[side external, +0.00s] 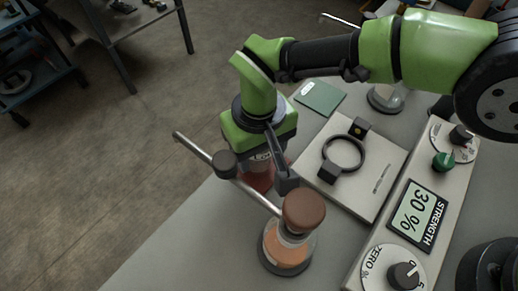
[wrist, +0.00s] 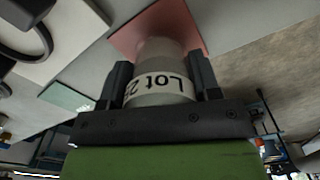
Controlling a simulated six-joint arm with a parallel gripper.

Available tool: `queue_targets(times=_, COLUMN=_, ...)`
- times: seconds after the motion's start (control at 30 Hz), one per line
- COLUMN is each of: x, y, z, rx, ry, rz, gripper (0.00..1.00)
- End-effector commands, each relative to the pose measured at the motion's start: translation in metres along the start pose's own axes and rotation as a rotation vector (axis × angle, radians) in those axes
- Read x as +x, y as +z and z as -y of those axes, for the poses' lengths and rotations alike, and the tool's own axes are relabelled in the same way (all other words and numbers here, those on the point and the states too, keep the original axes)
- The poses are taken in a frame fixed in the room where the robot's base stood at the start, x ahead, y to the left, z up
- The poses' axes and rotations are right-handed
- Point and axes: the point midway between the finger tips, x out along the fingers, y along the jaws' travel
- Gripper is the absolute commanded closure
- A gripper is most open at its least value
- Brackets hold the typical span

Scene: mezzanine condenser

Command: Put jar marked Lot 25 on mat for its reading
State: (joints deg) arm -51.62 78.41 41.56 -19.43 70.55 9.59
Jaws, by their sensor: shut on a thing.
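In the side view my gripper (side external: 260,165) hides most of that jar. A red mat (wrist: 185,22) lies beyond the jar's far end in the wrist view; whether they touch I cannot tell. A green mat (side external: 320,97) lies behind the instrument in the side view, and it also shows at left in the wrist view (wrist: 66,97). Which mat is meant for the reading is not marked in view.
A metal rail (side external: 198,150) with a dark knob runs close in front of my gripper. A jar of orange liquid with a brown cap (side external: 303,208) stands at its near end. A pale plate with a black ring (side external: 343,153) and a meter reading 30 % strength (side external: 418,215) are to the right.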

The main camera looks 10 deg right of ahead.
Motion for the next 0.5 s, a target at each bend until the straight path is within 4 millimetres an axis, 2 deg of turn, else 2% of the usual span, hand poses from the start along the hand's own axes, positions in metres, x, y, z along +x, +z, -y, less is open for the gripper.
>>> queue_targets(times=0.1, x=0.0104, y=-0.0001, z=0.0000, rx=0.000, ry=-0.001, rz=-0.001, gripper=0.68)
queue_targets(times=0.47, x=0.0135, y=-0.0001, z=0.0000, rx=0.000, ry=-0.001, rz=-0.001, gripper=0.68)
queue_targets(times=0.5, x=0.0144, y=0.0000, z=-0.0001, rx=0.000, ry=-0.001, rz=-0.001, gripper=0.41)
